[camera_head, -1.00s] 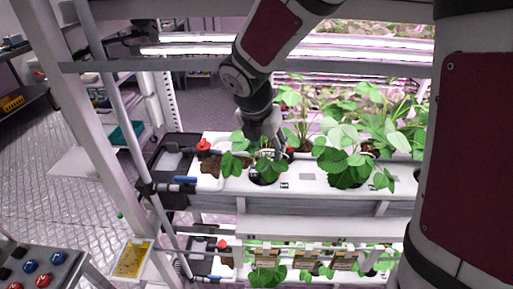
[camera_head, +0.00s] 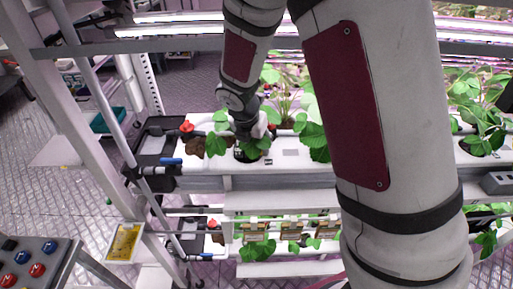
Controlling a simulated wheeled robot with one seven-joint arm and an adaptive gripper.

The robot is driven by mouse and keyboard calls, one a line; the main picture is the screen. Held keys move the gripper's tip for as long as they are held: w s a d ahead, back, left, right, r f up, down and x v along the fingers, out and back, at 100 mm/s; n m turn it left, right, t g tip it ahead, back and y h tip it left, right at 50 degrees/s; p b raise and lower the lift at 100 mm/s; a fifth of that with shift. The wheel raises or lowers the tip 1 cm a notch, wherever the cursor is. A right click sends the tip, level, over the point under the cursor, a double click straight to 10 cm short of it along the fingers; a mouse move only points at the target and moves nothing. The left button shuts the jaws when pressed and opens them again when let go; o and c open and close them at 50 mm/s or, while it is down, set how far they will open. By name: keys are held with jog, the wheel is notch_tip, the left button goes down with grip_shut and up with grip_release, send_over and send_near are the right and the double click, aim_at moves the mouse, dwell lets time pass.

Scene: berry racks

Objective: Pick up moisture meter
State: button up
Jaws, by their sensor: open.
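My gripper (camera_head: 250,137) is over the left end of the upper white planting trough (camera_head: 291,154), among the leaves of a strawberry plant (camera_head: 216,144). Its fingertips are partly hidden by leaves and by the gripper itself, and it is open. The plant sits in a dark round hole just below the gripper. I cannot make out a moisture meter for certain. Small pale shapes at the fingertips are too small and covered to name.
A red knob (camera_head: 187,126) and a blue-handled valve (camera_head: 171,162) sit left of the gripper. A grey upright post (camera_head: 83,112) and a horizontal rail bound the rack. A lower trough holds more plants. A yellow card (camera_head: 125,242) hangs at lower left. My arm hides the middle right.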

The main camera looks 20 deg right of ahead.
jog(key=shift+c, duration=0.3)
jog(key=c, duration=0.9)
jog(key=shift+r, duration=0.15)
jog(key=shift+r, duration=1.4)
jog(key=shift+s+a+f+b, duration=0.1)
jog(key=shift+a+f+b, duration=0.1)
jog(key=shift+b, duration=0.1)
jog(key=shift+t+h, duration=0.3)
jog(key=shift+s+a, duration=0.1)
jog(key=shift+s, duration=0.05)
jog(key=shift+s+a+f+t+h+b, duration=0.1)
jog(key=shift+s+a+t+h+b, duration=0.15)
jog(key=shift+t+b, duration=0.2)
